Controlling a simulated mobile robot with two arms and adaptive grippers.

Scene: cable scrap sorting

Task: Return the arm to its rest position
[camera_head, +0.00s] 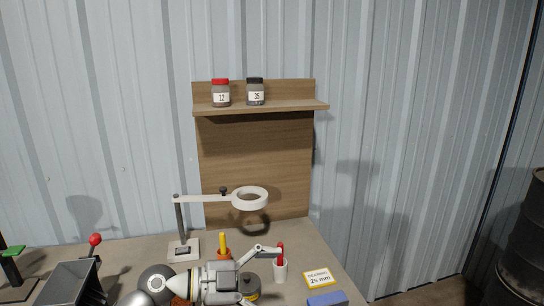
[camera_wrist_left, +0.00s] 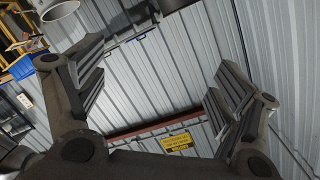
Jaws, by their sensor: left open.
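My left arm comes in low in the head view, and its gripper (camera_head: 262,274) is over the workbench, in front of the white cup with the red-handled item. In the left wrist view the two fingers of the left gripper (camera_wrist_left: 165,90) are spread wide with nothing between them. Past them show a corrugated metal wall and a yellow sign (camera_wrist_left: 177,142). My right gripper is not in either view.
The workbench (camera_head: 335,275) holds a ring lamp (camera_head: 250,198), a white cup (camera_head: 280,271), a yellow-handled tool (camera_head: 223,243), a "25 mm" card (camera_head: 318,279) and a blue block (camera_head: 327,299). Two jars (camera_head: 221,95) stand on the shelf (camera_head: 262,107). A dark barrel (camera_head: 525,245) stands right.

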